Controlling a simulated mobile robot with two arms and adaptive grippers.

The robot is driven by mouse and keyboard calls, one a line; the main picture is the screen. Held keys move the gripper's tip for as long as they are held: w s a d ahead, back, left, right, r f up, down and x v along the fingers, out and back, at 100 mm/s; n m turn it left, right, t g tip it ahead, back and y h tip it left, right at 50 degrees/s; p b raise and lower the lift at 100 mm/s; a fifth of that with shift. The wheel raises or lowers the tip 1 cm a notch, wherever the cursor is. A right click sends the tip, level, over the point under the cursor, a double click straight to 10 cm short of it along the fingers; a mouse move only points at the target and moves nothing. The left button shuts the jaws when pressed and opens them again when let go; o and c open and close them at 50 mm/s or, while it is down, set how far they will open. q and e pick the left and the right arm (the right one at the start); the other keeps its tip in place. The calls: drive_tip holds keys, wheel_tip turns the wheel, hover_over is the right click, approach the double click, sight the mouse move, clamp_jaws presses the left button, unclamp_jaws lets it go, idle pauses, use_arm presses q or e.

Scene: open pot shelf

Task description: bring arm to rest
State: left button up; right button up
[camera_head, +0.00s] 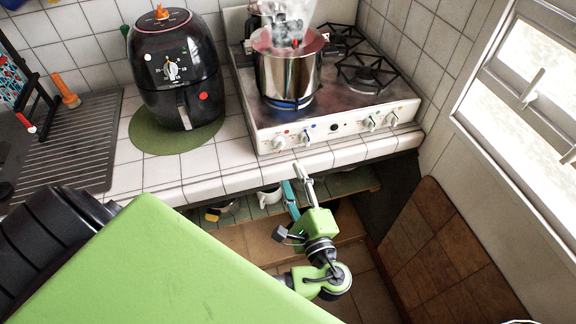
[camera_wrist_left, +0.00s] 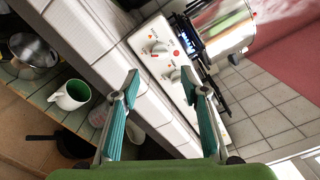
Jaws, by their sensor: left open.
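My left gripper (camera_head: 298,184) is below the front edge of the counter, in front of the open shelf. Its two teal-padded fingers are apart with nothing between them. In the left wrist view, the fingers of this gripper (camera_wrist_left: 160,82) point toward the stove front and the tiled counter edge. My green left arm link (camera_head: 318,222) reaches up from the lower middle. My right gripper is in neither view.
A steaming steel pot (camera_head: 287,78) stands on the lit stove (camera_head: 268,137). A black air fryer (camera_head: 179,64) stands left of it. The open shelf (camera_wrist_left: 32,98) under the counter holds a white mug (camera_wrist_left: 70,95) and steel pot (camera_wrist_left: 33,50). A window is at right.

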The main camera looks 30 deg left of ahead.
use_arm(q)
drive_tip(key=shift+s+d, duration=0.45)
drive_tip(key=shift+d, duration=0.05)
wheel_tip(320, 180, down, 19)
drive_tip(key=a+m+g+h+b, duration=0.1)
drive_tip(key=a+m+g+h, duration=0.1)
drive_tip(key=g+h, duration=0.15)
drive_tip(key=s+a+f+n+g+h, duration=0.1)
drive_tip(key=s+f+g+h, duration=0.1)
drive_tip(key=s+f, duration=0.45)
drive_tip(key=s+f+n+g+h, duration=0.1)
drive_tip(key=s+f+h, duration=0.15)
drive_tip(key=f, duration=0.75)
drive_tip(key=s+d+f+n+g+h+b, duration=0.1)
drive_tip(key=s+f+n+g+h, duration=0.1)
drive_tip(key=s+f+n, duration=0.3)
drive_tip(key=s+d+f+n+g+h+b, duration=0.1)
drive_tip(key=s+f+n, duration=0.5)
drive_tip(key=s+f, duration=0.6)
drive_tip(key=s+d+g+h, duration=0.1)
drive_tip(key=s+h, duration=0.1)
drive_tip(key=s, duration=0.8)
drive_tip(key=shift+f+n+h, duration=0.3)
drive_tip(key=shift+f, duration=0.1)
